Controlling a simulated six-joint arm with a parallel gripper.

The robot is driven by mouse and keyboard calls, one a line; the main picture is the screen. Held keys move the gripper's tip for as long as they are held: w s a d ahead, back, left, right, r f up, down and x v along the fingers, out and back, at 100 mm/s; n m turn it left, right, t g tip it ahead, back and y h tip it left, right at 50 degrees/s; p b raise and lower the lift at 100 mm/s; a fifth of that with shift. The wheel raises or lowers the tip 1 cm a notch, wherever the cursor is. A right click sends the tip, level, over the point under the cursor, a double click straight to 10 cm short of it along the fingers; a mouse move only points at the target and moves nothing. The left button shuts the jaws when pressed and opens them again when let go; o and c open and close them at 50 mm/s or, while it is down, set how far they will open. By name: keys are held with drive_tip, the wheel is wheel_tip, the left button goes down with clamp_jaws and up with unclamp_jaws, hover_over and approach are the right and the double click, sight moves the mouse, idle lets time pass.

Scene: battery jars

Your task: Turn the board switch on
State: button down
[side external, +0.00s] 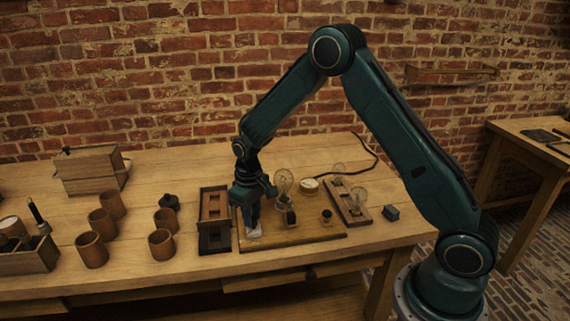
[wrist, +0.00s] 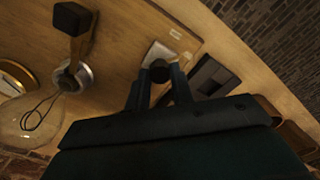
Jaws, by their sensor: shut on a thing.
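The wooden board (side external: 308,235) lies on the table below my gripper (side external: 252,217). The board switch shows in the wrist view as a pale metal plate (wrist: 160,52) with a round black knob (wrist: 158,71), near a corner of the board; two small pale labels are beside it. In the side view the plate (side external: 254,233) is just under my fingertips. My gripper (wrist: 158,85) also shows in the wrist view, with its fingers on both sides of the knob, shut on it. The lower part of the lever is hidden, so I cannot tell its setting.
A glass bulb (side external: 283,182) stands on the board, right of my gripper. A dark-and-wood holder (side external: 215,205) stands close to its left. A round dial (side external: 310,185) and a bulb strip (side external: 346,204) are at the right. Several brown jars (side external: 161,244) stand at the left.

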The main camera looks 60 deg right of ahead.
drive_tip(key=m, duration=0.5)
drive_tip(key=shift+m, duration=0.3)
idle(0.4)
drive_tip(key=c, duration=1.2)
unclamp_jaws()
drive_tip(key=shift+r, duration=0.1)
wheel_tip(320, 180, up, 14)
